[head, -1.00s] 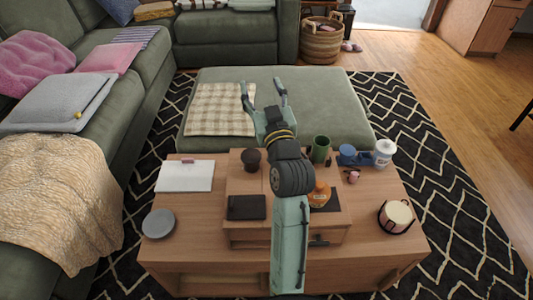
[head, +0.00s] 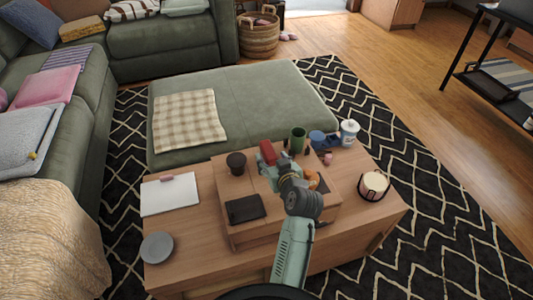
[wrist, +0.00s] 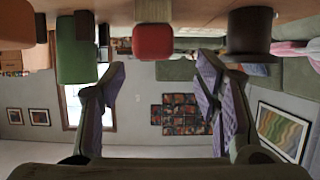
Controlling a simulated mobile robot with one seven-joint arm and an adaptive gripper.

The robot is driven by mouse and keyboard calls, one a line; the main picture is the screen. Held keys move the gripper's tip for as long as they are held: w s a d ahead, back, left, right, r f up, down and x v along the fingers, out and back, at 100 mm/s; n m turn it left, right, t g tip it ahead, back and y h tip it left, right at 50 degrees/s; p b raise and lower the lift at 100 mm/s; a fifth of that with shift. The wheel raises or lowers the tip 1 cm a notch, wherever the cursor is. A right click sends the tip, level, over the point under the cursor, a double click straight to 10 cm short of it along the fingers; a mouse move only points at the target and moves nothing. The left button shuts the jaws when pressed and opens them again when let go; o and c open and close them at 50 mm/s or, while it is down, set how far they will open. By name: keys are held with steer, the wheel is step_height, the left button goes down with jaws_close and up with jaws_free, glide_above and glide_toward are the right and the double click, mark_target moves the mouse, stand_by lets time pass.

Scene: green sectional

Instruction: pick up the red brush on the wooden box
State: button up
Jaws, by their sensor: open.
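The red brush (head: 267,152) stands on the raised wooden box (head: 262,228) on the coffee table, near its far edge. My gripper (head: 279,166) is just in front of it, low over the box, and looks small and partly hidden by my wrist. In the wrist view, which is upside down, the red brush (wrist: 152,42) shows ahead, between the lines of the two open fingers (wrist: 162,68). The fingers are apart and empty. I cannot tell the exact gap to the brush.
A black tablet (head: 245,208) lies on the box. An orange object (head: 313,180) sits close to my wrist. A green ottoman (head: 250,95) lies behind.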

mark_target(269, 151)
steer(key=x, duration=0.2)
steer(key=p+x, duration=0.1)
steer(key=x, duration=0.3)
steer(key=shift+w+d+r+p, duration=0.1)
steer(key=shift+d+r+p, duration=0.05)
steer(key=shift+d+p, duration=0.2)
steer(key=shift+w+a+f, duration=0.2)
steer(key=shift+w+f, duration=0.1)
steer(key=shift+w, duration=0.1)
steer(key=shift+c, duration=0.4)
steer(key=c, duration=1.2)
